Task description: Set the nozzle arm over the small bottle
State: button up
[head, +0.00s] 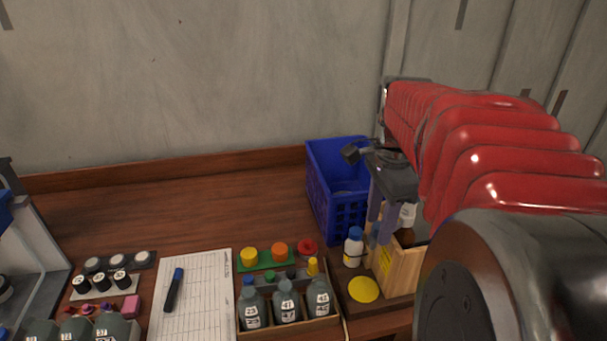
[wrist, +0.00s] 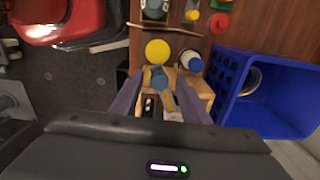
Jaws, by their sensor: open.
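A small white bottle with a blue cap (head: 354,247) stands upright beside a light wooden box (head: 402,268). In the wrist view the bottle (wrist: 191,62) is just beyond the right fingertip. A flat yellow disc (head: 363,290) lies in front of it; it also shows in the wrist view (wrist: 157,50). My gripper (head: 379,228) is open and points down over the wooden box, right of the bottle. In the wrist view a blue-grey rounded piece (wrist: 157,78) shows between the fingers; I cannot tell whether they touch it. I cannot make out the nozzle arm for certain.
A blue basket (head: 335,190) stands behind the bottle, near the wall. Left of the disc is a wooden tray (head: 290,327) with several grey labelled bottles. A paper sheet (head: 205,275) with a marker (head: 174,290) lies further left. The back left tabletop is clear.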

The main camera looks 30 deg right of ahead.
jog(key=shift+c, duration=0.5)
grip_shut()
jog(key=shift+a, duration=0.1)
